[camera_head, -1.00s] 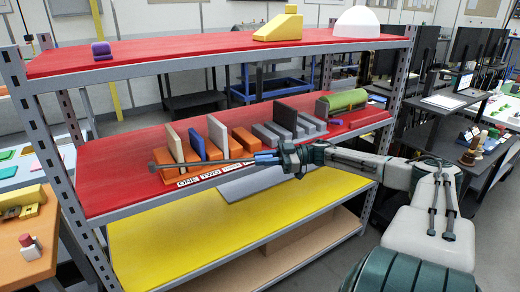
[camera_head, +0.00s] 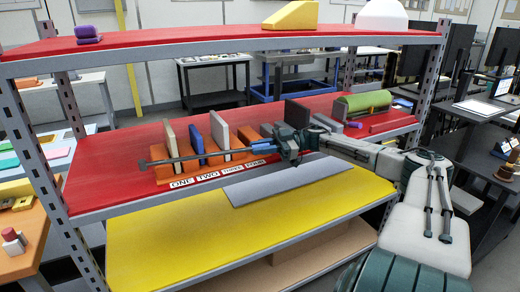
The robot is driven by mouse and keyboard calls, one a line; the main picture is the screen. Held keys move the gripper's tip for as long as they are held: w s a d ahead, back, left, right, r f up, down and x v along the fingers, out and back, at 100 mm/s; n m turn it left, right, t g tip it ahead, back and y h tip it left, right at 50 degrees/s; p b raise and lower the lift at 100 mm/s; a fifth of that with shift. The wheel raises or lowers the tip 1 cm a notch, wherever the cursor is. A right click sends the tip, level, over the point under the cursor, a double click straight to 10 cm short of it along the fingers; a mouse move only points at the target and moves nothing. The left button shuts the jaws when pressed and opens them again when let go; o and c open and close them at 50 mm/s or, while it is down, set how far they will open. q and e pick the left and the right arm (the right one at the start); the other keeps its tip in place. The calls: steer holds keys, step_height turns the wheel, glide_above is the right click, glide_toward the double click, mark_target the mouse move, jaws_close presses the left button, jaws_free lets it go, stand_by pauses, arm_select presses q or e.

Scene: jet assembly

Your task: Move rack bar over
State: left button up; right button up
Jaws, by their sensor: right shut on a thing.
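My right gripper (camera_head: 283,140) reaches in from the right over the front of the middle shelf. It is shut on a thin dark rack bar (camera_head: 217,154) that runs left from it, nearly level. The bar passes in front of the upright tan, blue and grey panels (camera_head: 219,130) in the orange rack (camera_head: 165,177). The rack's front carries labels ONE to FOUR. The gripper partly hides the grey slotted blocks behind it and the foot of a dark upright panel (camera_head: 297,114). Whether the bar touches the rack is unclear. My left gripper is out of view.
A grey sheet (camera_head: 290,181) juts from the shelf front above the yellow lower shelf (camera_head: 190,243). Metal uprights (camera_head: 52,155) bound the shelving.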

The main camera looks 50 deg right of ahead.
stand_by(0.3)
steer(key=o, duration=0.9)
steer(key=shift+d, duration=0.1)
steer(key=shift+c, duration=0.2)
steer(key=shift+s+d, duration=0.15)
steer(key=shift+d, duration=0.05)
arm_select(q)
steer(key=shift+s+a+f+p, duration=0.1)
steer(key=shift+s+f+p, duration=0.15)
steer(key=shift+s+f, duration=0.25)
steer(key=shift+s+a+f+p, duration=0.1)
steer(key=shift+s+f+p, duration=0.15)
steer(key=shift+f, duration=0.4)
arm_select(e)
steer(key=v, duration=1)
steer(key=shift+d, duration=0.15)
steer(key=shift+s, duration=0.15)
